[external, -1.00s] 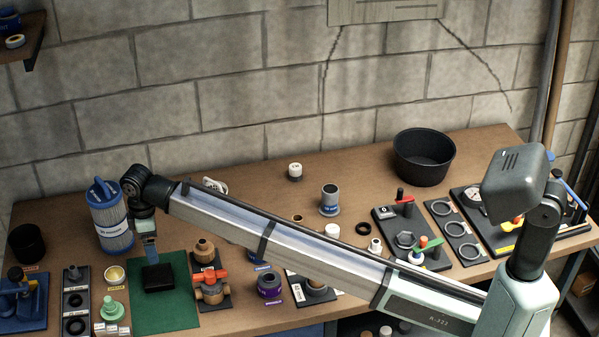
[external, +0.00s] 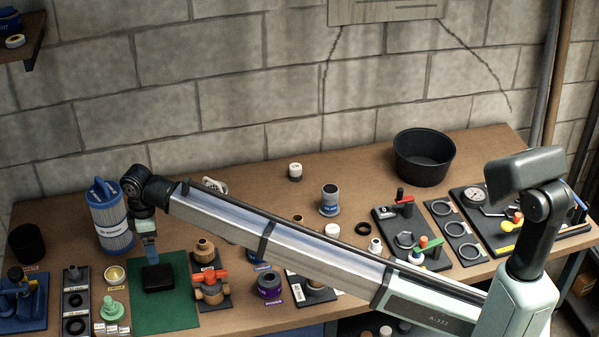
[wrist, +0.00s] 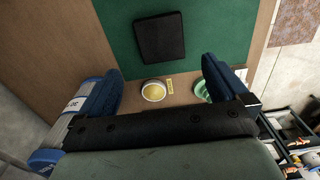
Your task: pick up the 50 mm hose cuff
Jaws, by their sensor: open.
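My gripper (external: 150,248) hangs at the left of the bench, by the black block (external: 158,278) on the green mat (external: 180,318). In the wrist view its two blue fingers (wrist: 160,85) are wide apart with nothing held between them. A grey sleeve with a blue label (external: 330,197) stands upright at mid-bench, well right of my gripper. It looks like a hose cuff, but its label is too small to read, so I cannot tell if it is the 50 mm one. It does not show in the wrist view.
A blue-ended filter cartridge (external: 108,218) stands just left of my gripper. A yellow-filled bowl (external: 115,274), a green fitting (external: 112,308) and brown valves (external: 211,288) are near the mat. A black bucket (external: 423,158) stands at the back right. My arm spans the bench, hiding some items.

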